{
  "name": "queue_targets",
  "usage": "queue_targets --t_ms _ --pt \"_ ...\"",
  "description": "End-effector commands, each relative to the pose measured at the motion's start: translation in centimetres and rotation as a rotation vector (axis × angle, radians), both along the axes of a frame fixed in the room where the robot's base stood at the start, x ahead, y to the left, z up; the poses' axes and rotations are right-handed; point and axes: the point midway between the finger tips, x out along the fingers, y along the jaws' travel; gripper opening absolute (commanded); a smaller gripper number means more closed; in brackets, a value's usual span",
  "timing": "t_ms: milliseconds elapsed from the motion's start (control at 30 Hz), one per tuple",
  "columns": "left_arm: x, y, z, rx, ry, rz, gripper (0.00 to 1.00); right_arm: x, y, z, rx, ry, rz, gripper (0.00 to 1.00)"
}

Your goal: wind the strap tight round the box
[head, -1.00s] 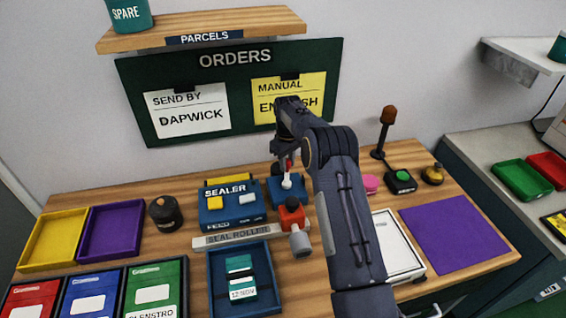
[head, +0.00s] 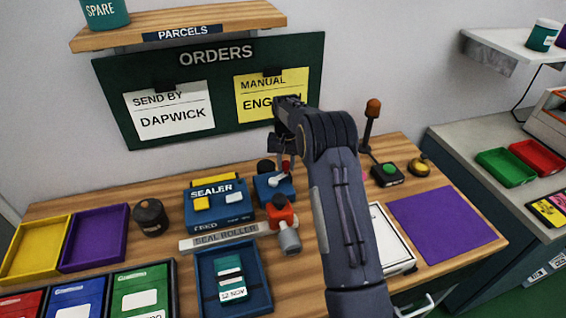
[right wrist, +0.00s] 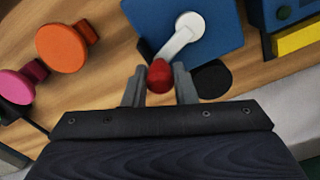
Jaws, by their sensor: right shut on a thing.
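A blue crank unit (head: 268,190) stands on the bench, with a pale lever (head: 279,183) ending in a red knob (head: 286,165). My right gripper (right wrist: 159,84) is shut on the red knob (right wrist: 158,75), which sits between its fingertips in the right wrist view. The pale lever (right wrist: 180,36) runs from the knob up to its pivot on the blue unit. A teal box (head: 231,283) with a band across it and a "12 NOV" label lies in a dark blue tray (head: 203,293). I cannot tell how tight any strap is. My left gripper is not in view.
Orange (right wrist: 62,48) and pink (right wrist: 22,85) knobs show in the right wrist view. A purple mat (head: 447,224) leaves clear room at right.

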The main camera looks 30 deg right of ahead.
Motion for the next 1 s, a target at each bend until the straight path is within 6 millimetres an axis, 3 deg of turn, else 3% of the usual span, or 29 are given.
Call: queue_targets --t_ms 400,967,1000 --pt "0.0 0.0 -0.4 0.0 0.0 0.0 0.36 -1.0 -0.1 0.1 -0.002 -0.002 -0.2 0.02" --pt "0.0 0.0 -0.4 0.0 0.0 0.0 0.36 -1.2 0.0 0.1 -0.001 -0.002 -0.232 0.02" --pt "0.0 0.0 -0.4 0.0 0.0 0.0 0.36 -1.2 0.0 0.1 -0.001 -0.002 -0.232 0.26"
